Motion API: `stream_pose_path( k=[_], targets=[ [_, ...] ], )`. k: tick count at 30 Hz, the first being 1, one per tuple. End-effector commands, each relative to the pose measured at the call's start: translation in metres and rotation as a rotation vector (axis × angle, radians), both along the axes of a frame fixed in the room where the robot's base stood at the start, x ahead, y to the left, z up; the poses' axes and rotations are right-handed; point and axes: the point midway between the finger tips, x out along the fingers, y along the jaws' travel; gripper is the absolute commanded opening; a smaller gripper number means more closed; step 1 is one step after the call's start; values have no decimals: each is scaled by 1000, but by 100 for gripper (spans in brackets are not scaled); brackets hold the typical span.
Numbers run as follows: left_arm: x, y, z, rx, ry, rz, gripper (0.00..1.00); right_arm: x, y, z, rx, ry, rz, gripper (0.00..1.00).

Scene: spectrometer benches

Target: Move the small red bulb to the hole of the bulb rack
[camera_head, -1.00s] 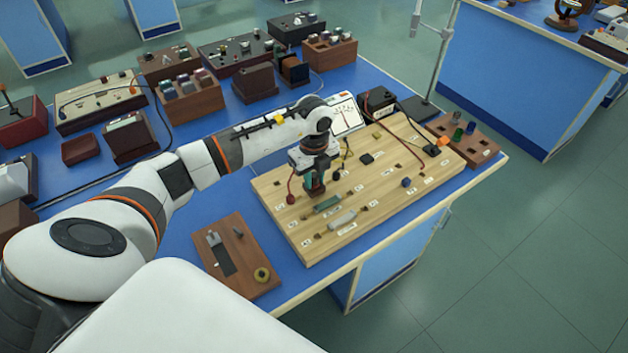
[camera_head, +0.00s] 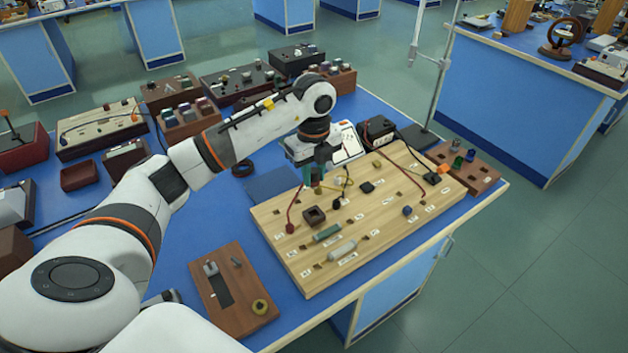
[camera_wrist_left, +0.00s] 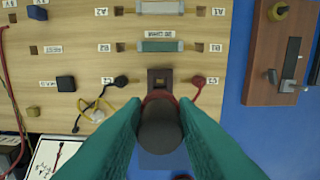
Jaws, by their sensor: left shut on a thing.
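My left gripper (camera_head: 316,178) is above the wooden circuit board (camera_head: 400,235), shut on the small red bulb. In the left wrist view the bulb (camera_wrist_left: 160,125) sits between the teal fingertips, showing a dark round end with a red rim. The brown bulb socket (camera_head: 314,216) on the board stands empty below the gripper; it also shows in the left wrist view (camera_wrist_left: 160,80). The brown bulb rack (camera_head: 483,174) stands at the board's far right end, with a green bulb (camera_head: 457,162), a blue bulb (camera_head: 470,155) and bare holes.
A red wire and dark leads run over the board near the gripper. A meter (camera_head: 346,142) and a black box (camera_head: 376,130) stand behind it. A metal stand (camera_head: 436,80) rises behind the rack. A brown switch board (camera_head: 235,300) lies at front left.

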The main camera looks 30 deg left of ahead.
Motion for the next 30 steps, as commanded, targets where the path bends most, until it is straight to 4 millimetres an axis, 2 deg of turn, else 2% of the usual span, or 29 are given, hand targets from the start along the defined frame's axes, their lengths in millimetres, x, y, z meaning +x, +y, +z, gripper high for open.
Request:
stream_pose_path(
  k=[9,15,19,23,30],
  targets=[
    [0,0,19,0,0,0,4,0,3,16,3,0,-1,36],
    [0,0,23,0,-1,-5,4,0,3,19,3,0,-2,36],
    [-1,-5,25,-1,-5,-97,4,0,3,19,3,0,-2,36],
    [-3,-15,29,0,-14,-353,4,0,2,19,3,0,-2,36],
    [-13,-43,42,8,-32,-1058,4,0,2,18,2,-1,-2,36]
  ],
)
